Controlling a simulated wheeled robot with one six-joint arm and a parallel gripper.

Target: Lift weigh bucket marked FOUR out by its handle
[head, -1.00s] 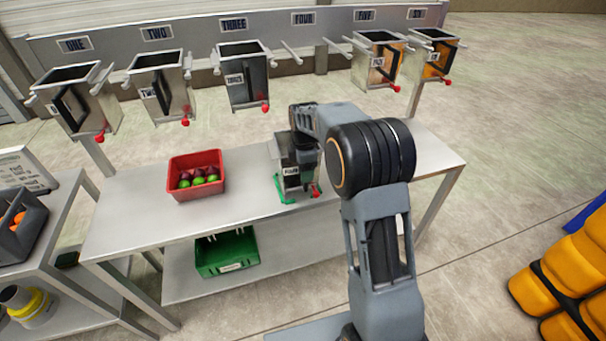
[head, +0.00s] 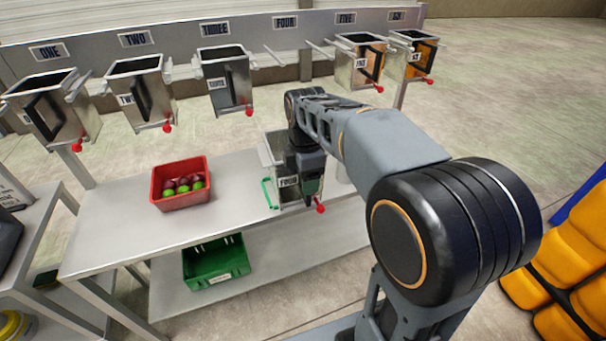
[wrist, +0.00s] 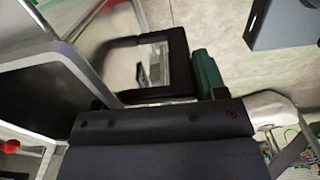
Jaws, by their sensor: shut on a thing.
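The weigh bucket marked FOUR (head: 272,150) is a grey metal box with an open top, a white label on its front and a red knob at its lower right. It is at the table, away from the rail; I cannot tell whether its base touches the tabletop. My gripper (head: 311,186) is at its front right side, pointing down, and is shut on its black handle. The head view hides the grip behind the gripper and arm. The black handle (wrist: 178,58) shows as a U shape in the wrist view, close to my gripper.
The metal table (head: 120,225) holds a red crate (head: 181,203) of fruit. A green bracket (head: 268,193) is beside bucket FOUR. A green crate (head: 215,279) is on the lower shelf. Other buckets hang behind, with a gap under the rail's FOUR sign (head: 286,22).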

